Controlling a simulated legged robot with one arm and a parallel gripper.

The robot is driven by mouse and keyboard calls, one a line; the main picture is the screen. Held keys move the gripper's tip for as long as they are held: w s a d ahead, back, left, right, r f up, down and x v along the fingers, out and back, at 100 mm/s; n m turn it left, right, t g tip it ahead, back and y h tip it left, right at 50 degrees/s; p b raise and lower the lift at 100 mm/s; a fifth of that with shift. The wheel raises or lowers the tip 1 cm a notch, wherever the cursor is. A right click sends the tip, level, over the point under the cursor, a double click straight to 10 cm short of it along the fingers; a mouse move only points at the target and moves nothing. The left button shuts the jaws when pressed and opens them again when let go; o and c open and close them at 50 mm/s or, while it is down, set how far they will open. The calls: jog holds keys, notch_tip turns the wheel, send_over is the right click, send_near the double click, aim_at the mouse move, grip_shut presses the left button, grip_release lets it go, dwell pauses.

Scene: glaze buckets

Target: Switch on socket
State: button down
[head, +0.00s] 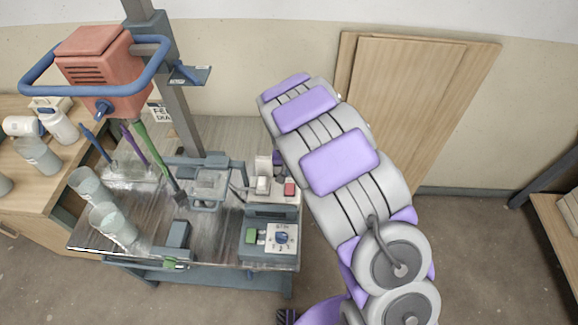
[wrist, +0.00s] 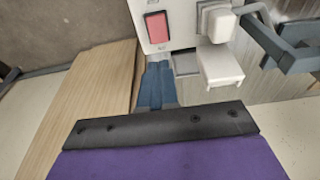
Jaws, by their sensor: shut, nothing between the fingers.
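The socket is a pale panel with a red rocker switch (head: 290,189) and a white plug (head: 263,185) beside it, at the right end of the metal table. In the wrist view the red switch (wrist: 157,28) is at the top, with the white plug (wrist: 219,66) to its right. My gripper (wrist: 157,66) is shut and empty, its blue-grey fingertips just below the panel's edge, under the switch. Contact cannot be told. In the head view my arm largely hides the gripper behind the socket. Whether the switch is on or off cannot be told.
A control box with a blue knob (head: 282,237) stands at the table's front right. A red mixer motor (head: 100,65) on a grey post stands at the left. Clear buckets (head: 112,223) stand on the table's left. Wooden boards (head: 415,100) lean on the back wall.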

aim_at(290, 185)
jog(key=f, duration=0.3)
jog(key=w+f+b, duration=0.1)
jog(key=f, duration=0.2)
jog(key=f+b, duration=0.1)
jog(key=f, duration=0.2)
jog(key=shift+w+d+f, duration=0.1)
jog(key=shift+w+f, duration=0.25)
jog(key=shift+f, duration=0.05)
jog(key=shift+w+f, duration=0.1)
jog(key=shift+s+r+p, duration=0.2)
jog(key=shift+s+p, duration=0.3)
jog(key=shift+s, duration=0.3)
